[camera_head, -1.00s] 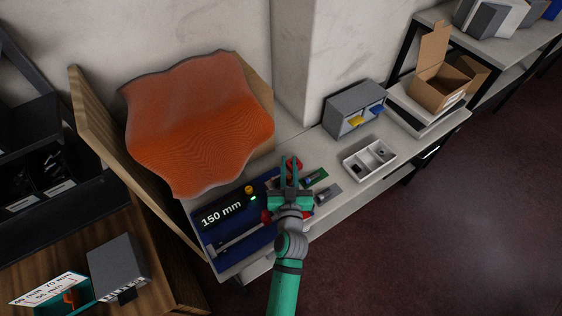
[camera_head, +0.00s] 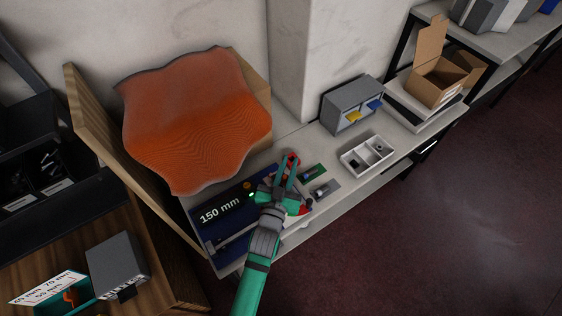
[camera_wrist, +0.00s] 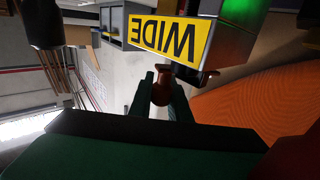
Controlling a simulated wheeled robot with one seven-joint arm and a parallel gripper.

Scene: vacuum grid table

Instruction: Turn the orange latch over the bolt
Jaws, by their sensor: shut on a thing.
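My gripper (camera_head: 286,170) is over the right end of the blue panel, reaching up and slightly right in the head view. In the wrist view my fingers (camera_wrist: 162,90) are closed around a dull red-brown piece (camera_wrist: 160,84) with a flared end. A red part (camera_head: 292,158) shows at the fingertips in the head view. I cannot tell whether this piece is the orange latch. The bolt is not clearly visible; my gripper and wrist cover that part of the panel. A small orange knob (camera_head: 247,185) stands on the panel, left of my gripper.
A yellow "WIDE" sign (camera_wrist: 172,38) is close beyond my fingers. An orange rippled sheet (camera_head: 195,120) stands behind. A white tray (camera_head: 366,155) and grey drawer unit (camera_head: 350,104) stand right on the bench.

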